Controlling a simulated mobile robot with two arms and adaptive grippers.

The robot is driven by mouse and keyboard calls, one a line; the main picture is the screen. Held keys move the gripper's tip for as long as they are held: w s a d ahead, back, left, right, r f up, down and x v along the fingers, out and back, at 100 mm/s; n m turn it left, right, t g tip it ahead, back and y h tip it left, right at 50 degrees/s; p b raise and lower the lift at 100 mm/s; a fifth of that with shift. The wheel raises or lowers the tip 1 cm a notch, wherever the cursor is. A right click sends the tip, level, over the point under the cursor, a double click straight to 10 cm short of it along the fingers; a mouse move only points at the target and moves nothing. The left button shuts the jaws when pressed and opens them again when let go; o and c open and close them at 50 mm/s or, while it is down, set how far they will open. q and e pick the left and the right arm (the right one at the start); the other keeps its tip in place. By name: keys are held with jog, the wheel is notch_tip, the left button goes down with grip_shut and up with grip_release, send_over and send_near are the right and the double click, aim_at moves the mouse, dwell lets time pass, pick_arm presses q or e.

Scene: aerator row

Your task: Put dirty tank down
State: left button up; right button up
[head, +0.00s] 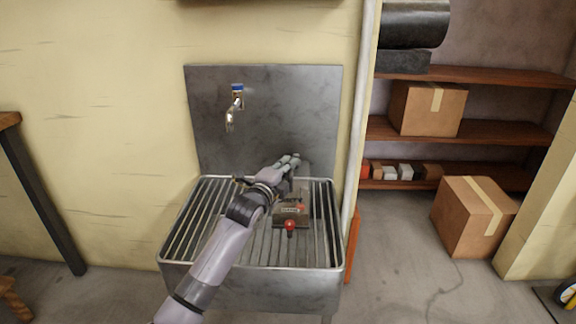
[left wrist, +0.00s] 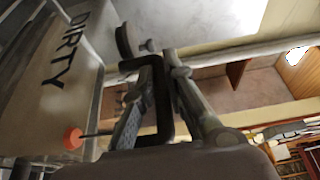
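The dirty tank (head: 291,217) is a small grey box with a red knob, at the metal rack of the wash sink (head: 222,262). Whether it rests on the bars or hangs just above them is hard to tell. In the left wrist view the tank (left wrist: 35,95) shows large "DIRTY" lettering, an orange-red knob and a dark bracket handle. My left gripper (head: 290,163) reaches over the tank from the left. In the wrist view the left gripper's fingers (left wrist: 158,62) close around the dark handle. My right gripper is not in view.
A tap (head: 234,108) sticks out from the metal backsplash (head: 290,100) above the sink. A vertical pipe (head: 358,130) stands right of the sink. Shelves (head: 490,133) with boxes are at the right, and a cardboard box (head: 470,216) is on the floor. Rack bars left of the tank are bare.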

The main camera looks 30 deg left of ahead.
pick_arm(q)
jog(key=shift+o, duration=1.4)
jog(key=shift+s+r, duration=0.1)
jog(key=shift+o, duration=1)
